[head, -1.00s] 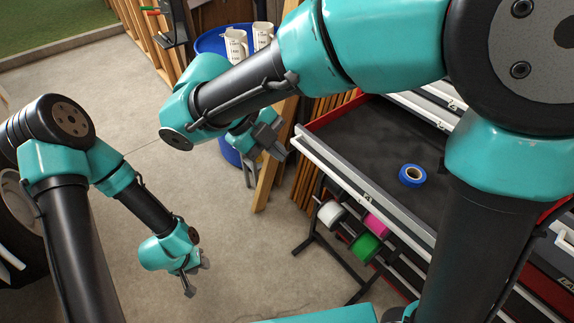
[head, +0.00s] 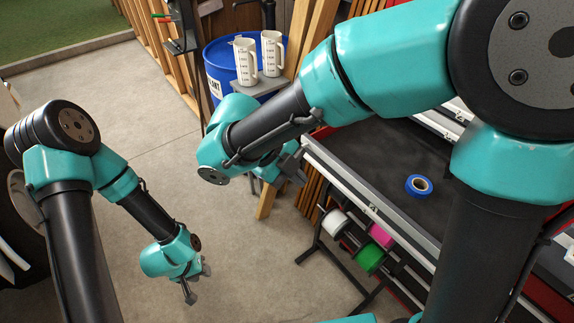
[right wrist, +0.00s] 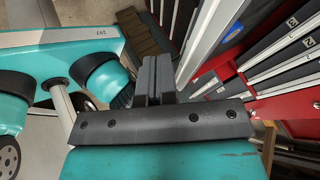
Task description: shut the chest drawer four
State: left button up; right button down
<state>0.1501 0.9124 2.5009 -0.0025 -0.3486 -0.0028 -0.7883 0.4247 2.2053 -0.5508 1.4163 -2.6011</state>
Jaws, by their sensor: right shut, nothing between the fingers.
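A pulled-out drawer (head: 400,147) of the red chest stands open at the right in the head view. It has a dark liner and a pale front edge with a small label that I cannot read clearly. A blue tape roll (head: 418,186) lies inside it. My right gripper (head: 290,170) is just left of the drawer's far front corner; I cannot tell whether it touches. In the right wrist view its fingers (right wrist: 155,78) are shut together with nothing between them. My left gripper (head: 191,284) hangs low over the floor, away from the chest; its jaws are unclear.
Spools, white, pink and green (head: 369,258), sit on a dark rack in front of the chest. A blue barrel (head: 222,68) with two white jugs (head: 271,54) stands behind my right arm. Wooden boards lean beside it. Concrete floor (head: 90,100) is clear at the left.

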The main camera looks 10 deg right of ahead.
jog(key=w+d+f, duration=0.1)
jog(key=d+f, duration=0.2)
jog(key=d, duration=0.2)
jog(key=shift+w+d, duration=0.3)
jog(key=shift+d, duration=0.05)
jog(key=shift+w+d, duration=0.1)
